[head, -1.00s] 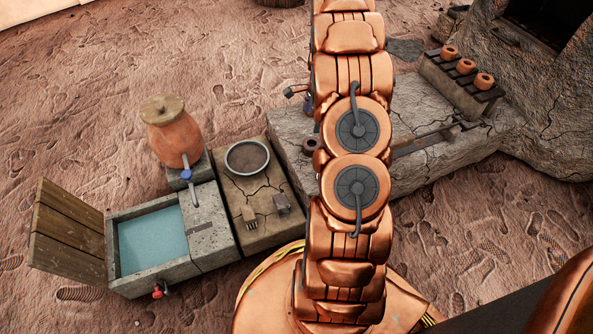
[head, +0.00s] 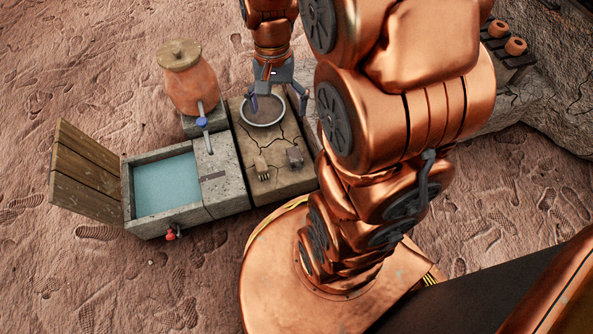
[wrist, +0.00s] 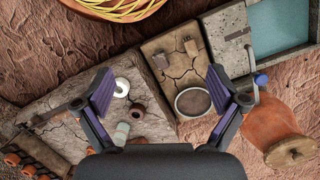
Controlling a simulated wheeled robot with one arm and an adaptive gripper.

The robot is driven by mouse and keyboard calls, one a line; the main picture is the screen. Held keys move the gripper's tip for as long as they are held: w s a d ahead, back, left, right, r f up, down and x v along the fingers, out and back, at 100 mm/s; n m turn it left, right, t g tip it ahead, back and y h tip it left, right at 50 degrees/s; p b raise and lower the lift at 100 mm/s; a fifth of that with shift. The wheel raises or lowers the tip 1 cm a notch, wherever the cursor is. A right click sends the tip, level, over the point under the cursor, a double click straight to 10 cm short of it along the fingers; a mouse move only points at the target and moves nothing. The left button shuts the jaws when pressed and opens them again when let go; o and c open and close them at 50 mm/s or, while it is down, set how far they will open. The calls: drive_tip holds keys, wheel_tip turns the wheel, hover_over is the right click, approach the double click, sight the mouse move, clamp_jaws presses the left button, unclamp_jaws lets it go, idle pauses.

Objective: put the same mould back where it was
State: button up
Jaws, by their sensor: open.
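My gripper (head: 278,98) is open and empty, pointing down over the round dark-filled basin (head: 262,112) in the head view. The wrist view shows the open fingers of my gripper (wrist: 161,88) spread apart, with nothing between them. A small grey block (head: 294,156) and a tan slotted block (head: 261,165) sit on the cracked slab (head: 290,184). They also show in the wrist view, the grey block (wrist: 160,61) left of the tan block (wrist: 191,46). A white ring (wrist: 122,88) and a pale cylinder (wrist: 121,133) stand on the stone ledge. I cannot tell which is the mould.
A water trough (head: 168,186) with an open wooden lid (head: 88,172) lies left of the slab. A clay urn (head: 192,85) with a tap stands behind it. A small brown pot (wrist: 138,111) is on the ledge. Clay pots (head: 515,46) stand on a rack at right.

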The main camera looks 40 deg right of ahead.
drive_tip(key=s+a+r+n, duration=0.1)
drive_tip(key=s+a+n, duration=0.1)
drive_tip(key=s, duration=0.3)
drive_tip(key=s+a+n+g, duration=0.1)
drive_tip(key=s+a+n, duration=0.2)
drive_tip(key=s, duration=0.3)
drive_tip(key=s+a+r+n+h, duration=0.1)
drive_tip(key=s+a+n, duration=0.1)
drive_tip(key=s, duration=0.3)
drive_tip(key=shift+s+a+r+n, duration=0.2)
drive_tip(key=shift+a+r+n, duration=0.1)
drive_tip(key=shift+n, duration=0.6)
